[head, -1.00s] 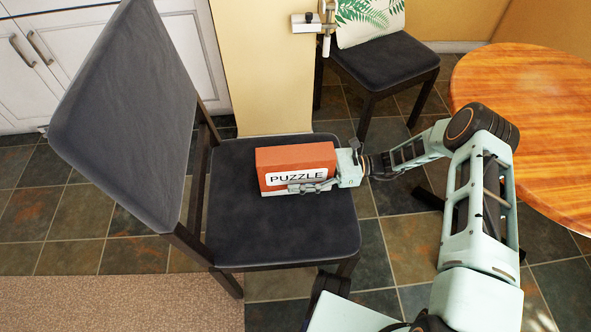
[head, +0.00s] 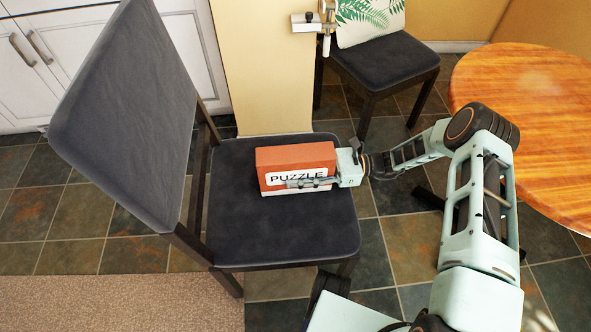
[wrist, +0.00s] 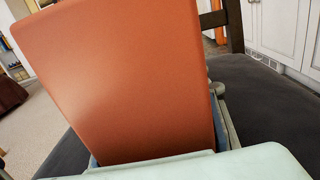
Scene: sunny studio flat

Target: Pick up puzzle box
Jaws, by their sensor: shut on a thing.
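The puzzle box (head: 295,156) is an orange-red box with a white "PUZZLE" label on its front. It is on the dark seat of the near chair (head: 285,235), towards the back of the seat in the head view. My gripper (head: 318,183) reaches in from the right and is shut on the box, with one finger across the label. The other finger is hidden behind the box. In the wrist view the box (wrist: 125,75) fills much of the picture, between the jaws. I cannot tell whether the box's underside touches the seat.
The chair's tall backrest (head: 130,110) stands left of the box. A round wooden table (head: 535,120) is at the right. A second chair (head: 385,62) with a leaf-patterned cushion (head: 368,20) stands behind. White cabinets (head: 100,55) are at the back left. The front of the seat is clear.

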